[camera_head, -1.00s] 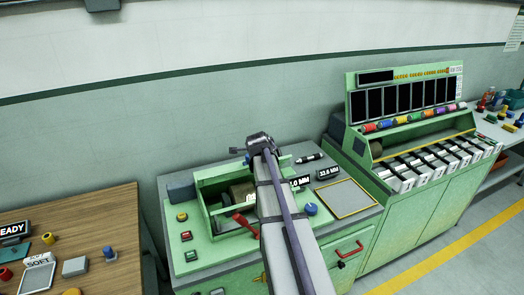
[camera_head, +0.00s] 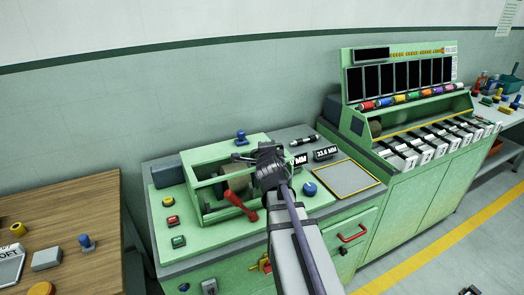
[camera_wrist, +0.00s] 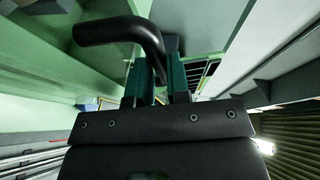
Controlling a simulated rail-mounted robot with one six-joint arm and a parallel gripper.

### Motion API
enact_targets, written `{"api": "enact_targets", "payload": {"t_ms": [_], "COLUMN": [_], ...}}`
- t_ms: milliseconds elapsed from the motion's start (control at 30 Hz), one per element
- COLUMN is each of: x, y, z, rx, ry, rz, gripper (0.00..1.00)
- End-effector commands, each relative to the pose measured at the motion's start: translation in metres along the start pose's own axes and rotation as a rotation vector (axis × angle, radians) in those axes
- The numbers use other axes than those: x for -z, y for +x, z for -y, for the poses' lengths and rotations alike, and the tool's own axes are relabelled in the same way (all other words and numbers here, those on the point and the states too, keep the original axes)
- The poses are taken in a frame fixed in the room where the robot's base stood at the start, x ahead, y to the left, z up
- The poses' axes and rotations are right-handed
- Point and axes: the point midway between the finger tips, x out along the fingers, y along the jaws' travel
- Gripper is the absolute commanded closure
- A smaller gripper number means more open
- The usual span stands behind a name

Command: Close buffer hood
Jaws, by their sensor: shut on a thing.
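The green, open-framed buffer housing (camera_head: 208,212) stands on the bench, with a brown buffing wheel (camera_head: 236,183) inside. I cannot clearly separate the hood from this frame or tell how far it is swung. My gripper (camera_head: 262,160) is at the housing's right side, near its upper edge, and partly covers it. In the wrist view my gripper (camera_wrist: 160,78) is shut on a black curved handle (camera_wrist: 112,30), which bends off to the left between the teal fingers. A red lever (camera_head: 240,204) stands at the front of the housing.
The green bench carries red (camera_head: 172,221) and green (camera_head: 178,241) buttons, a blue knob (camera_head: 309,189), a small readout (camera_head: 325,153) and a yellow-edged pad (camera_head: 347,178). A tall green sorting cabinet (camera_head: 400,75) stands right. A wooden table (camera_head: 65,205) is left.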

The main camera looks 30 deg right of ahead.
Motion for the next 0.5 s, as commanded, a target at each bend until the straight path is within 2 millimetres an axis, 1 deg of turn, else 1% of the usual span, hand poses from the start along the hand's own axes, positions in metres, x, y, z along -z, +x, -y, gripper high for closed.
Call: {"api": "enact_targets", "payload": {"t_ms": [33, 200, 267, 300, 400, 433, 500], "x": [0.0, 0.001, 0.001, 0.001, 0.001, 0.001, 0.001], "y": [0.0, -0.002, -0.002, -0.003, -0.003, -0.003, -0.003], "z": [-0.011, -0.024, -0.027, -0.023, -0.022, -0.022, -0.022], "rx": [-0.001, -0.002, -0.002, -0.002, -0.002, -0.002, -0.002], "ry": [-0.004, -0.005, -0.005, -0.005, -0.005, -0.005, -0.005], "rz": [-0.001, -0.001, -0.001, -0.001, -0.001, -0.001, -0.001], "gripper": [1.0, 1.0, 1.0, 1.0, 1.0, 0.81, 0.75]}}
